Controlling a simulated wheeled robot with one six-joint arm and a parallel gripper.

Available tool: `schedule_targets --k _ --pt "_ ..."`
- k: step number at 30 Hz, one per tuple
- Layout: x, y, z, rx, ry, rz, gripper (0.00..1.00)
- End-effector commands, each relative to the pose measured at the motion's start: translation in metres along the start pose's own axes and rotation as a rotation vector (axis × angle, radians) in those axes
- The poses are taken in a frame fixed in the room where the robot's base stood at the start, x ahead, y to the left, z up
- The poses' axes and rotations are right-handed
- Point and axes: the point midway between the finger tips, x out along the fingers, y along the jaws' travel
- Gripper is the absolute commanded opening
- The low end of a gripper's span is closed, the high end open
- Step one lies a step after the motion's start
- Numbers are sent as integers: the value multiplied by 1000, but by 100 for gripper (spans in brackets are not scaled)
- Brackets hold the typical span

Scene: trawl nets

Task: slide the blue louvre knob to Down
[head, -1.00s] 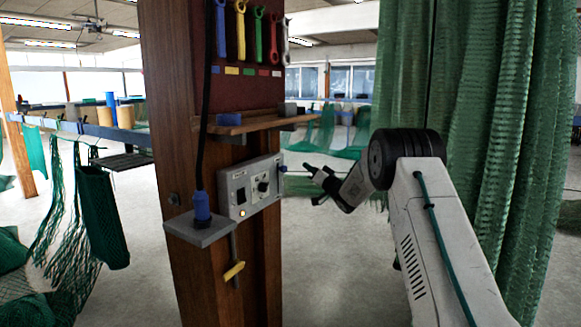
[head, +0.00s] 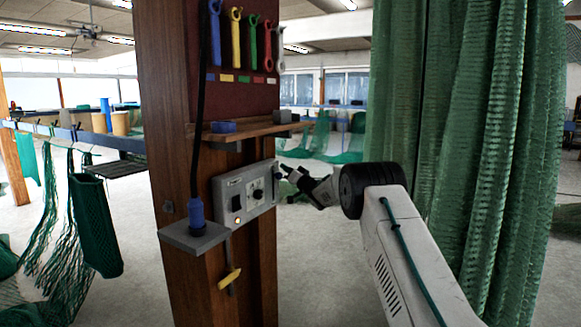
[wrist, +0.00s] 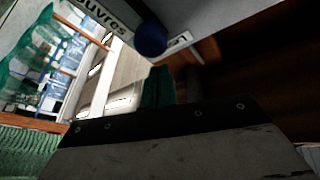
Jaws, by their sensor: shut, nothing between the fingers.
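The blue louvre knob (wrist: 150,38) shows large in the wrist view, beside a light panel side with the lettering "ouvres". In the head view it is at the right side of the grey control box (head: 229,203), small and partly lost behind my gripper's tip. My gripper (head: 286,169) is shut and empty, with its tip close to the right side of the box by the knob. In the wrist view the gripper (wrist: 165,108) fills the bottom, and the knob stands above it. I cannot tell whether they touch. The knob's exact slot position is not clear.
The box is on a wooden post (head: 172,90) with a wooden shelf (head: 255,127) above it. A grey ledge with a blue plug (head: 197,215) and a yellow-handled lever (head: 230,279) are lower left. A green net curtain (head: 470,120) hangs on the right.

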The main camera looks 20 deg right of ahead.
Motion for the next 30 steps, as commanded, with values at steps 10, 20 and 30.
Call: schedule_targets --k 10,20,30 --pt "-5 0 13 0 1 0 0" --pt "-10 9 28 2 -2 2 0" --pt "-31 42 89 1 -1 0 0"
